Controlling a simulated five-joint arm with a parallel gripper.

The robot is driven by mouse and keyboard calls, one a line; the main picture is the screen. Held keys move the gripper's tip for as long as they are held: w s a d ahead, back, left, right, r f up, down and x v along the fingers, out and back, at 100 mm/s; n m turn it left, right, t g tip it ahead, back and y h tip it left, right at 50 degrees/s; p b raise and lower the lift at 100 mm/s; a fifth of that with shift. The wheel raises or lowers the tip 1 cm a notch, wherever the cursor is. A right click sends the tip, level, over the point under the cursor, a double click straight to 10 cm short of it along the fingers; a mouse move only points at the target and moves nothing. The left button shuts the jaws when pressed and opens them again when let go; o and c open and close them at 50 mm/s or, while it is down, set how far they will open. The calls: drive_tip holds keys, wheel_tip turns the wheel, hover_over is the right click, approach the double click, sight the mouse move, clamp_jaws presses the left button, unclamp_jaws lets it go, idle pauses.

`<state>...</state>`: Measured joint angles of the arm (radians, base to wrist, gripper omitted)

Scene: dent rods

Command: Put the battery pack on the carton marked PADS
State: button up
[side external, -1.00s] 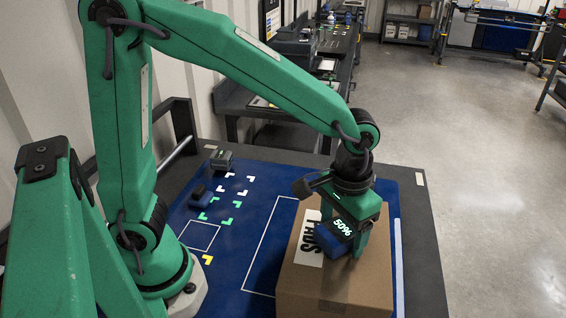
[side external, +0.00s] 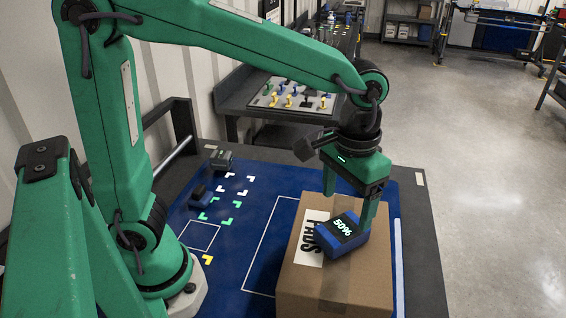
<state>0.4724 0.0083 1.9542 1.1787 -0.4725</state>
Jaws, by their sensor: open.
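The battery pack (side external: 343,236), blue with a dark top reading 50%, lies on top of the carton (side external: 363,283). The carton is brown cardboard with a white label marked PADS, partly covered by the pack. My gripper (side external: 348,208) is open above the pack. One finger is behind the pack's left side and the other at its right edge; I cannot tell whether that finger touches it.
A blue mat (side external: 253,218) with white, green and yellow corner marks covers the bench. Small dark blocks (side external: 199,195) and a grey device (side external: 222,160) stand at its far left. A board with coloured pegs (side external: 292,97) lies on the bench behind.

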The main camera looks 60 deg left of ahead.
sight(338, 225)
drive_tip(key=shift+r, duration=2.6)
drive_tip(key=s+a+f+t, duration=0.1)
drive_tip(key=s+a, duration=0.3)
drive_tip(key=a, duration=0.4)
drive_tip(key=s+a+f+t, duration=0.2)
drive_tip(key=s+a+t, duration=0.2)
drive_tip(key=a, duration=0.4)
drive_tip(key=shift+s+a+t, duration=0.15)
drive_tip(key=shift+s+t, duration=0.15)
drive_tip(key=shift+s, duration=0.4)
